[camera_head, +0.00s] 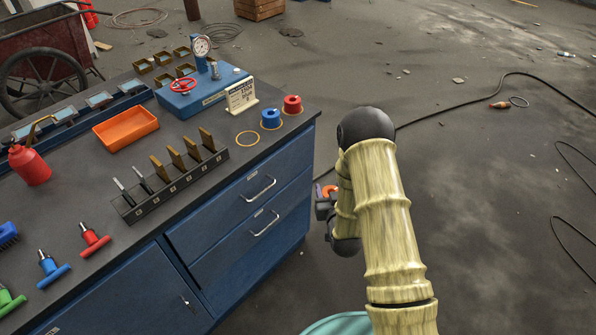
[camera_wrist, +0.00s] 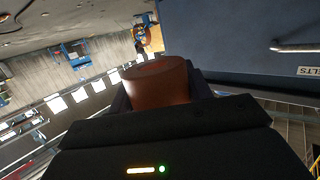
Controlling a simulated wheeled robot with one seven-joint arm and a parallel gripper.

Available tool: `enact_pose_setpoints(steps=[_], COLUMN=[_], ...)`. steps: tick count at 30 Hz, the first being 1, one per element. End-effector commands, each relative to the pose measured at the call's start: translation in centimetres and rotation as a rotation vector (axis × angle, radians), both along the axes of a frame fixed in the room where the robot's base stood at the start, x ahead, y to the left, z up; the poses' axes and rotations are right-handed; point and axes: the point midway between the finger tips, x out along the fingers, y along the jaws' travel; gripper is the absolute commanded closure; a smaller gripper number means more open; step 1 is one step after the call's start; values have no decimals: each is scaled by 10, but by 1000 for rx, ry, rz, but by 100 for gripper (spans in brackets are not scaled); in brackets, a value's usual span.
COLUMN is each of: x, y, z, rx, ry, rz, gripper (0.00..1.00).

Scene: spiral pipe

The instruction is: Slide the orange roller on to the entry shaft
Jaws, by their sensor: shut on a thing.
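My gripper (camera_head: 325,205) is beside the right end of the blue workbench, mostly behind my own arm in the head view. It is shut on the orange roller (camera_wrist: 157,86), which sits between the dark fingers in the wrist view. Only a small orange edge of the roller (camera_head: 328,190) shows in the head view. The roller is clear of the bench top. I cannot pick out the entry shaft in either view.
A blue roller (camera_head: 271,119) and a red roller (camera_head: 292,104) stand on the bench corner beside an empty ring mark (camera_head: 247,138). The bench's drawer front (camera_head: 240,200) is close to my gripper's left. Open floor (camera_head: 490,170) with cables lies to the right.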

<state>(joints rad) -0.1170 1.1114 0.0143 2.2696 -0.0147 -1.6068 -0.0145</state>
Motion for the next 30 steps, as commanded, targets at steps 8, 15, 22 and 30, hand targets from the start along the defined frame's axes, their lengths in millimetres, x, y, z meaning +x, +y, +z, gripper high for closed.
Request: enact_pose_setpoints(steps=[8,15,22,30], x=[-6,-4,-4,-4], y=[-69,-73,-72,-73], z=[-62,-64,-63,-64], rx=[1,-1,-2,-3], ry=[2,-6,-5,-4], rz=[-136,-144,-142,-143], gripper=[84,84,84,84])
